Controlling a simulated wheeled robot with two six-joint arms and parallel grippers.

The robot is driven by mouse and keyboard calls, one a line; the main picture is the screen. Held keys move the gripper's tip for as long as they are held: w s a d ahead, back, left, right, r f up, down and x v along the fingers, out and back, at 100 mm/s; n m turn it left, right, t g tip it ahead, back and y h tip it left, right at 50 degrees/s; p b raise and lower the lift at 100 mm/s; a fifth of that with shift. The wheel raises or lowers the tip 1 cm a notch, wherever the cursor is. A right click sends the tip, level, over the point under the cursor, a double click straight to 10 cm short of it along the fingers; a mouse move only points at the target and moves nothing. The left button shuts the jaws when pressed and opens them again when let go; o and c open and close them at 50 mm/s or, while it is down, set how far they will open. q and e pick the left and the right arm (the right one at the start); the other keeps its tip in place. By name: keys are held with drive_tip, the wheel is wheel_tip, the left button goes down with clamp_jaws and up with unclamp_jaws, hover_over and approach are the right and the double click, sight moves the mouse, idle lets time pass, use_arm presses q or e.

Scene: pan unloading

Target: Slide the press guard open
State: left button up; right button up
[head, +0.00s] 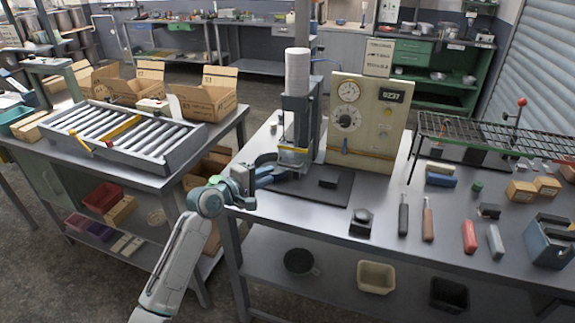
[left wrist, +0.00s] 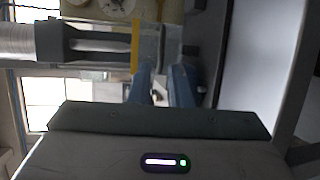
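The press (head: 297,110) is a grey upright frame with a white cylinder on top, standing on a dark base plate. Its guard (head: 292,150) looks like a clear panel with a yellow strip at the front of the press. In the left wrist view the guard (left wrist: 148,45) shows beyond the fingertips, with its yellow strip upright in the picture. My left gripper (head: 280,168) is at the guard's lower left. Its two blue fingers (left wrist: 162,75) stand apart with a gap between them. I cannot tell whether they touch the guard. My right gripper is not in view.
A cream control panel (head: 367,122) with dials stands right of the press. Several tools lie on the bench to the right, near a wire rack (head: 490,135). A roller tray (head: 125,135) is on the left table.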

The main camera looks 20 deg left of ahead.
sight(288, 167)
use_arm(q)
drive_tip(key=p+x, duration=0.1)
drive_tip(key=x, duration=0.8)
drive_tip(key=shift+a+f+p, duration=0.1)
drive_tip(key=shift+p, duration=0.25)
drive_tip(key=shift+w+f, duration=0.1)
drive_tip(key=shift+w, duration=0.15)
drive_tip(key=shift+w+f, duration=0.1)
drive_tip(key=shift+w, duration=0.2)
clamp_jaws()
